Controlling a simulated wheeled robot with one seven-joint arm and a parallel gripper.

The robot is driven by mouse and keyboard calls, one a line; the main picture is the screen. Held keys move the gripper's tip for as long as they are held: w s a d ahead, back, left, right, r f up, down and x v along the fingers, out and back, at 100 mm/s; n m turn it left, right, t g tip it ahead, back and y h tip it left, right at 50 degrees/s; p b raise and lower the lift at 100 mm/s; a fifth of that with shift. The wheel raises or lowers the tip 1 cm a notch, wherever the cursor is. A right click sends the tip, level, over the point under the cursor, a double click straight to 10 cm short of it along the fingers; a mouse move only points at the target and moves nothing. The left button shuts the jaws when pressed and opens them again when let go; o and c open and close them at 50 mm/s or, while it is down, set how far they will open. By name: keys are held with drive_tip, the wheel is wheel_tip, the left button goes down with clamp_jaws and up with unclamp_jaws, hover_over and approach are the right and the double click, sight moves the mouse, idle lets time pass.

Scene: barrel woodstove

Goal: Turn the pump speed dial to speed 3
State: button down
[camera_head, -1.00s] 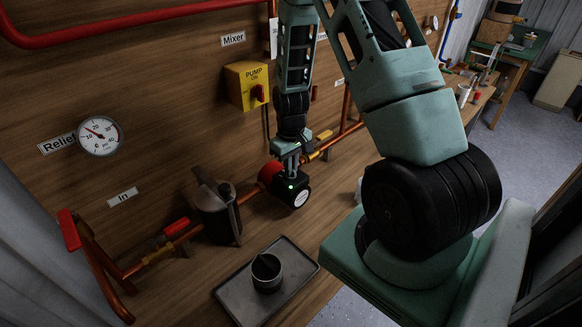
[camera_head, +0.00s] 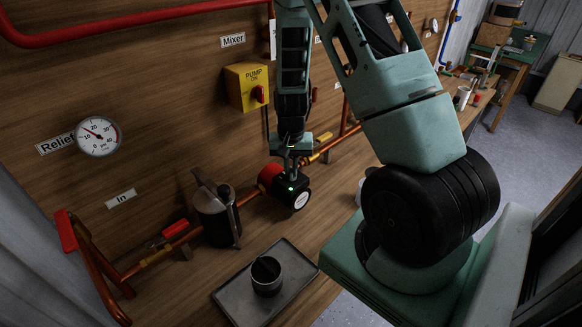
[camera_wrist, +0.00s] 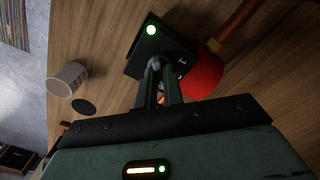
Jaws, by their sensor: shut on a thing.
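The pump (camera_head: 290,186) has a red body and a black control box, and sits in the copper pipe line along the wooden wall. My gripper (camera_head: 292,171) reaches down onto the black box from above. In the wrist view, the fingers (camera_wrist: 160,76) are closed together at the face of the box (camera_wrist: 140,62), gripping the small dark speed dial there. The dial is mostly hidden by the fingers. The dial's setting cannot be read.
A yellow pump switch box (camera_head: 247,87) with a red knob is on the wall above. A grey tray (camera_head: 228,293) holding a dark cup (camera_head: 266,276) lies in front. A metal vessel (camera_head: 215,214) and red-handled pipes stand to the left. A white cup (camera_wrist: 67,80) shows in the wrist view.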

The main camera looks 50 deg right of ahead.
sight(291, 170)
idle(0.5)
drive_tip(key=c, duration=1.5)
unclamp_jaws()
wheel_tip(291, 170, up, 18)
drive_tip(key=shift+f+b, duration=0.25)
drive_tip(key=shift+b, duration=0.55)
drive_tip(key=s+a+n+y, duration=0.15)
drive_tip(key=a+n, duration=0.25)
drive_tip(key=a, duration=0.7)
drive_tip(key=s+a+n+h, duration=0.1)
drive_tip(key=s+a+n, duration=0.25)
drive_tip(key=a, duration=0.75)
drive_tip(key=s+a+n, duration=0.3)
drive_tip(key=s+a, duration=0.1)
drive_tip(key=s+a+n, duration=0.3)
drive_tip(key=s+a, duration=0.1)
drive_tip(key=s, duration=0.1)
drive_tip(key=s+a+n, duration=0.4)
drive_tip(key=s, duration=0.1)
drive_tip(key=shift+s+r+b, duration=0.1)
drive_tip(key=shift+s+b, duration=0.15)
drive_tip(key=shift+b, duration=0.1)
